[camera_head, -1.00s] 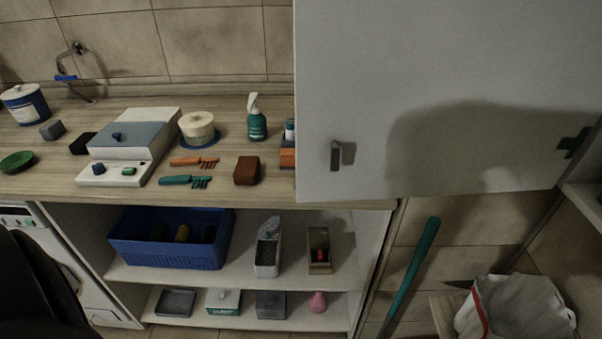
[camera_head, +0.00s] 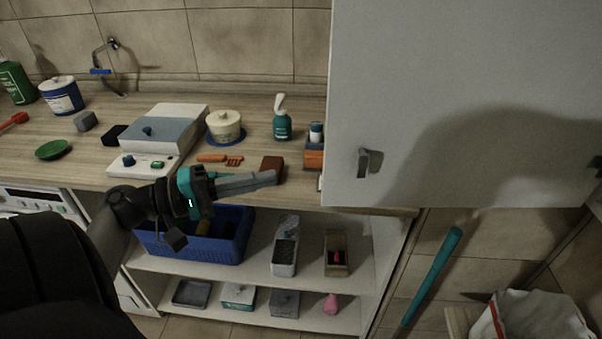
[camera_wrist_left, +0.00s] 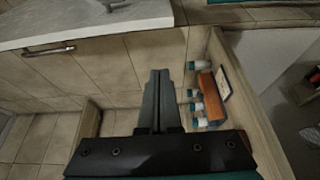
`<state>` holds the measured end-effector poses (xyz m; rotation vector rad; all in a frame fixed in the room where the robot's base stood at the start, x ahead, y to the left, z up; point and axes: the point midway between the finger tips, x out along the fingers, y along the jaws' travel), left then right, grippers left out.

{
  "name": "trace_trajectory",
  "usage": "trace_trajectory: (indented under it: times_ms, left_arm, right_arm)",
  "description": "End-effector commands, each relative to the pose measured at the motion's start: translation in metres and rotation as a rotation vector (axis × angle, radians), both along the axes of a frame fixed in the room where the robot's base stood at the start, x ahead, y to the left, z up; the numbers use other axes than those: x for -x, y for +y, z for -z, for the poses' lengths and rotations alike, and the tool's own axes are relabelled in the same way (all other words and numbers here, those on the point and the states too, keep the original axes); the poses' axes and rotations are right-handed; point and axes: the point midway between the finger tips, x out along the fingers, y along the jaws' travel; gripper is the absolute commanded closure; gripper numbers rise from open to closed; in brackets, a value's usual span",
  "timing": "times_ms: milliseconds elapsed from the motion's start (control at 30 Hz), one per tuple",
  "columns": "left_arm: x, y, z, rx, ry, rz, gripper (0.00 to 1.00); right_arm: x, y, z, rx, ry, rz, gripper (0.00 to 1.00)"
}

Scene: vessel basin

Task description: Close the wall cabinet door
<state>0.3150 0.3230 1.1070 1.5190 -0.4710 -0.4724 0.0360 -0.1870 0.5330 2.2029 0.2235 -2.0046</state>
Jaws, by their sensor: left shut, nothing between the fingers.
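The wall cabinet door (camera_head: 470,90) is a large pale panel filling the upper right of the head view, with a small metal handle (camera_head: 369,163) near its lower left corner. It hangs in front of the counter's right end. My left gripper (camera_head: 276,177) is over the counter's front edge, left of the door and apart from it. Its fingers are together and empty; they also show in the left wrist view (camera_wrist_left: 160,74). That view has a pale panel with a bar handle (camera_wrist_left: 50,49) at upper left; I cannot tell whether it is this door. My right gripper is not in view.
The counter (camera_head: 75,170) holds a teal spray bottle (camera_head: 282,122), a lidded jar (camera_head: 225,127) and a brown block (camera_head: 272,167) near my fingers. Below are shelves with a blue basket (camera_head: 235,240). A teal pole (camera_head: 432,275) and a bag (camera_head: 535,318) stand lower right.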

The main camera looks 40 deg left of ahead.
Motion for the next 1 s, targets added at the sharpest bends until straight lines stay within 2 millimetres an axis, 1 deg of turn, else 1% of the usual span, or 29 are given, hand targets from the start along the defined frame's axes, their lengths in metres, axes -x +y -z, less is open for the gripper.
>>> trace_trajectory:
  times_ms: [167, 567, 600, 700, 800, 1000]
  left_arm:
    - [-0.017, -0.013, -0.002, 0.001, -0.004, 0.005, 1.00]
    - [-0.080, -0.055, -0.003, 0.002, -0.005, 0.002, 1.00]
    - [-0.080, -0.059, -0.001, 0.001, -0.002, 0.002, 1.00]
    - [-0.065, -0.067, 0.000, 0.002, 0.003, 0.000, 1.00]
    - [-0.057, -0.073, 0.000, 0.002, 0.001, -0.001, 1.00]
    - [-0.049, -0.078, 0.000, -0.001, -0.001, -0.001, 1.00]
  right_arm:
    - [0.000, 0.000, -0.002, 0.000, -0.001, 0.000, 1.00]
    - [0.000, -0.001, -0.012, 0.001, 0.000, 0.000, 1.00]
    - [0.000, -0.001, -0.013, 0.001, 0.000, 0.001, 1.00]
    - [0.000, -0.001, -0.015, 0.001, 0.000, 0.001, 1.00]
    - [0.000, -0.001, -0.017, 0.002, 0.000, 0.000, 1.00]
    - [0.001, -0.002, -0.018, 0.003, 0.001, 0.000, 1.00]
